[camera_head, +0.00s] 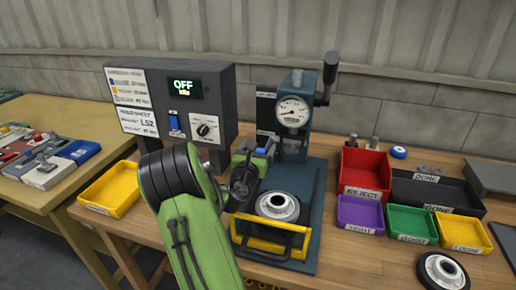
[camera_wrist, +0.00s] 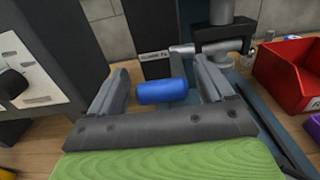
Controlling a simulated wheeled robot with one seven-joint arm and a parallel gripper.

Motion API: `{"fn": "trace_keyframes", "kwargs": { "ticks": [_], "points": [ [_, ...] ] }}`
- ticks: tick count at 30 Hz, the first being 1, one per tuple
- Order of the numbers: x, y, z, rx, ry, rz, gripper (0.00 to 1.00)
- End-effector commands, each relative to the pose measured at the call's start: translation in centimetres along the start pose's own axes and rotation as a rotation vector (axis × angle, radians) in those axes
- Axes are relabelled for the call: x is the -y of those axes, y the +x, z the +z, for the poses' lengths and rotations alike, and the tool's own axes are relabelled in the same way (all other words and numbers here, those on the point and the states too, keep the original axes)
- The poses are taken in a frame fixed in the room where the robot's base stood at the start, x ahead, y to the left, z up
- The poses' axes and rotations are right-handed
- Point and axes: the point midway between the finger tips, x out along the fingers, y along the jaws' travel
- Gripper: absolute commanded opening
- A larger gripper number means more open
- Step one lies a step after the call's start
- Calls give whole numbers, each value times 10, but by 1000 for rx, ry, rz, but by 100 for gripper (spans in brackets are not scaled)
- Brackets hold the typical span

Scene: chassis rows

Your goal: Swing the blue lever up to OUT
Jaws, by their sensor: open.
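The blue lever grip (camera_wrist: 162,92) is a short cylinder lying roughly level in the wrist view. It sits between the two fingers of my gripper (camera_wrist: 165,80), with gaps visible on both sides. My gripper is open. In the camera_head view my gripper (camera_head: 256,152) is at the left of the dark blue press stand (camera_head: 312,190), in front of its column. A small blue patch (camera_head: 261,151) shows between the fingers there. How the grip joins its arm is unclear. A dark plate with small, blurred lettering (camera_wrist: 156,56) is behind the grip.
A control box (camera_head: 208,90) reading OFF stands at the left. A dial gauge (camera_head: 292,111) and black-handled lever (camera_head: 330,75) top the press. A wheel (camera_head: 277,206) sits behind a yellow guard (camera_head: 262,240). A red REJECT bin (camera_head: 365,188) and other trays are at the right.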

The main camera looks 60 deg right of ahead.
Motion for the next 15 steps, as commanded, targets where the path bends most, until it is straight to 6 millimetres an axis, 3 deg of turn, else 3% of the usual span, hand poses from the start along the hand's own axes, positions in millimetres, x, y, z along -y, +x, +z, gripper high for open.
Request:
{"fn": "trace_keyframes", "kwargs": {
  "ticks": [4,15],
  "points": [
    [0,0,0,-1,0,0,78],
    [0,-1,0,-1,2,1,21]
  ]
}}
